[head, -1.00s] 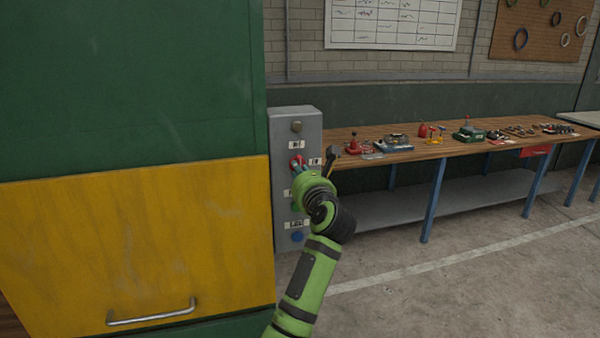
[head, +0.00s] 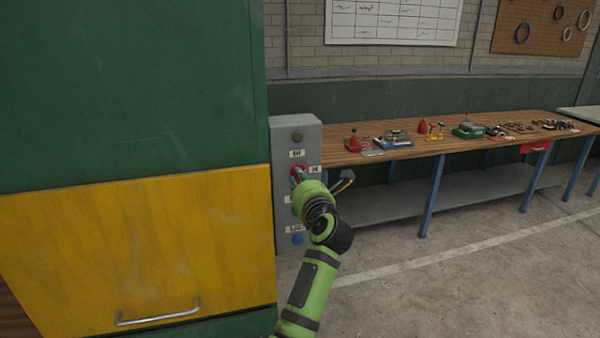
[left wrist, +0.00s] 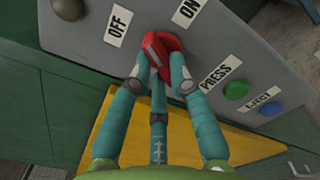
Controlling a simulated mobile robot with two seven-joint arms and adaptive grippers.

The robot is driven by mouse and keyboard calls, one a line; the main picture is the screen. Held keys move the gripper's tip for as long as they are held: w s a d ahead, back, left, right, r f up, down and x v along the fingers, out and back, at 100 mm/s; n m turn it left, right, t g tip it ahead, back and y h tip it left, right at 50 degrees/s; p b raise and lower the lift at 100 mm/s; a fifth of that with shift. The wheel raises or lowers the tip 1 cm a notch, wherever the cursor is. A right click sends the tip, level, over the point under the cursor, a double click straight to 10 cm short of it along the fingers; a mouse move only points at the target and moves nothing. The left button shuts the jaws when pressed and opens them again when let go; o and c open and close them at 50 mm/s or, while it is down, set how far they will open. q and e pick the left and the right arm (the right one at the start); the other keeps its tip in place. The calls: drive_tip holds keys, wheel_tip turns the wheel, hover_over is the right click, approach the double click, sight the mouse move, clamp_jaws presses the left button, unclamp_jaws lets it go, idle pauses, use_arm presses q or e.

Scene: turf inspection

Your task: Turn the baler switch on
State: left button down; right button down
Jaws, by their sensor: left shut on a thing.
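The baler's grey control box (head: 284,150) stands at the right edge of the green and yellow machine. The OFF label (left wrist: 118,24) is up and left of the switch, and the ON label (left wrist: 188,11) is up and right. The fingers partly cover the handle, and I cannot tell which label it points to. My right gripper is out of view.
A green button (left wrist: 235,90) by the PRESS label and a blue button (left wrist: 269,107) by EJECT sit near the switch. A dark knob (head: 297,136) is at the box's top. A wooden workbench (head: 400,153) with tools stands right; the floor before it is clear.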

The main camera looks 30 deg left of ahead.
use_arm(q)
drive_tip(key=m, duration=1.1)
drive_tip(key=shift+w+d+r, duration=0.1)
drive_tip(key=shift+r, duration=0.1)
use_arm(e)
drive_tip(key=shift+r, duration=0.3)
use_arm(q)
drive_tip(key=shift+m, duration=0.4)
drive_tip(key=c, duration=1.1)
unclamp_jaws()
drive_tip(key=shift+c, duration=0.2)
